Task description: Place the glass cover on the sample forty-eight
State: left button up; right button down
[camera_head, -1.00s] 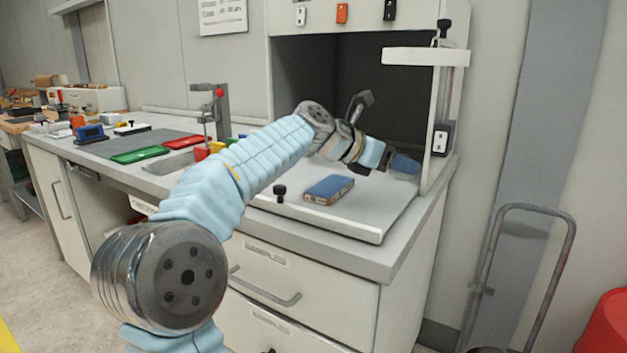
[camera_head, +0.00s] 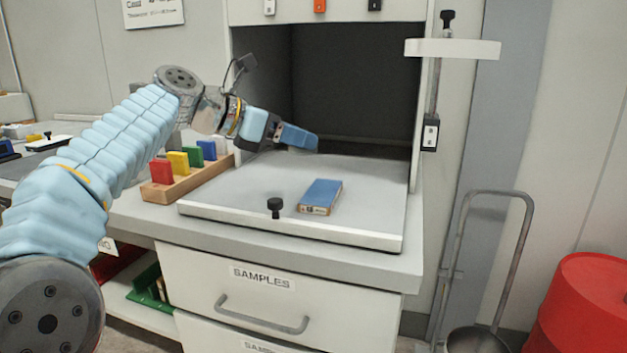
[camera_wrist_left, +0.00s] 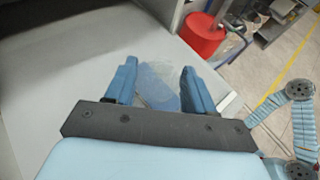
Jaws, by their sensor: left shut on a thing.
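My left gripper (camera_head: 310,140) reaches in from the left in the head view, above the pale tray at the cabinet opening. In the left wrist view, its two blue fingers (camera_wrist_left: 159,88) stand apart with a faint, see-through pane between them, which looks like the glass cover (camera_wrist_left: 158,84). The cover cannot be made out in the head view. A blue block with a small label on its front edge (camera_head: 320,195), likely the sample, lies flat on the tray, below and in front of the gripper, apart from it. Its label is unreadable. My right gripper is not in view.
The tray (camera_head: 235,195) has a black knob (camera_head: 275,206) near its front rim. A wooden rack (camera_head: 200,181) with several coloured blocks stands left. A clamp post with a white plate (camera_head: 455,48) rises right. A red drum (camera_head: 590,300) stands on the floor at right.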

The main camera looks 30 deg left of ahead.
pick_arm(q)
send_over(315, 193)
notch_tip(315, 193, down, 5)
jog(key=shift+a+f+b, duration=0.1)
jog(key=shift+b, duration=0.35)
jog(key=f, duration=0.1)
jog(key=f+b, duration=0.1)
jog(key=f, duration=0.1)
jog(key=shift+w+f, duration=0.2)
jog(key=shift+f, duration=0.05)
jog(key=shift+r, duration=0.1)
jog(key=o, duration=1)
jog(key=shift+s, duration=0.1)
jog(key=v, duration=1.1)
jog(key=shift+s+a+r, duration=0.15)
jog(key=shift+s+r, duration=0.05)
jog(key=shift+s, duration=0.1)
